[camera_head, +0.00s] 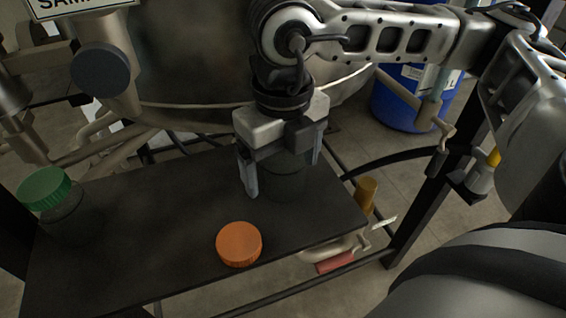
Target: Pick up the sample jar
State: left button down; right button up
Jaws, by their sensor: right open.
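A clear, dark-looking sample jar (284,184) stands on the black shelf (145,215), near its back right. My right gripper (284,179) points down over this jar from above. Its fingers are open, one on each side of the jar. The jar's top is hidden behind the gripper body, and I cannot tell whether the fingers touch the glass. Another clear jar with a green lid (44,189) stands at the shelf's left end. My left gripper is not in view.
An orange round lid (239,244) is near the shelf's front edge; no jar shows clearly under it. A large metal vessel (195,70) and pipes are behind the shelf. A blue drum (408,98) stands at the back right. The shelf's middle is clear.

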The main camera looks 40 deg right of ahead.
jog(key=c, duration=1.2)
jog(key=shift+o, duration=0.2)
jog(key=shift+r, duration=0.1)
jog(key=shift+r, duration=0.55)
jog(key=s+a+r, duration=0.9)
jog(key=s+r, duration=0.1)
jog(key=r, duration=0.1)
jog(key=shift+a+r, duration=0.4)
